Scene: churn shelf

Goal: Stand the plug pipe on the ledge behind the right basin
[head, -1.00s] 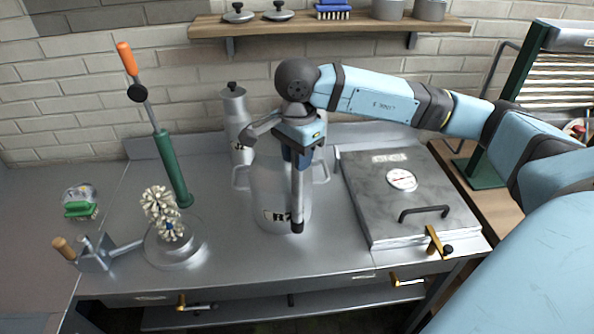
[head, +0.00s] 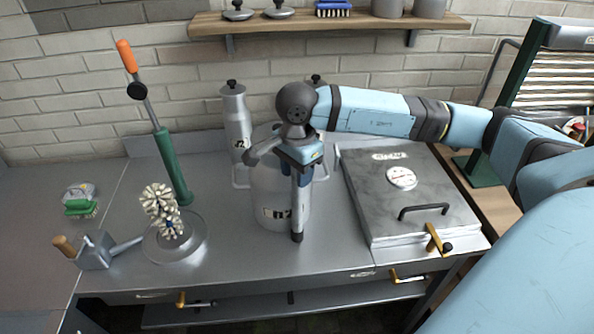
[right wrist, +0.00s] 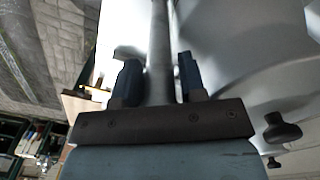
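The plug pipe (head: 297,212) is a slim grey pipe with a dark lower end. It hangs roughly upright, in front of a large metal can (head: 268,190) in the head view. My right gripper (head: 301,172) is around its upper part; in the right wrist view the pipe (right wrist: 160,45) runs between the two dark fingers and the gripper (right wrist: 160,82) appears shut on it. The right basin appears to be the one under the closed grey lid (head: 385,190) with a dial and handle. The ledge behind is partly hidden by my arm. My left gripper is not in view.
A green pump with an orange grip (head: 165,150) and a round basin (head: 190,243) with a pale brush-like piece stand left. A grey bottle (head: 236,120) stands behind the can. A wall shelf (head: 350,22) runs above. The counter's front middle is clear.

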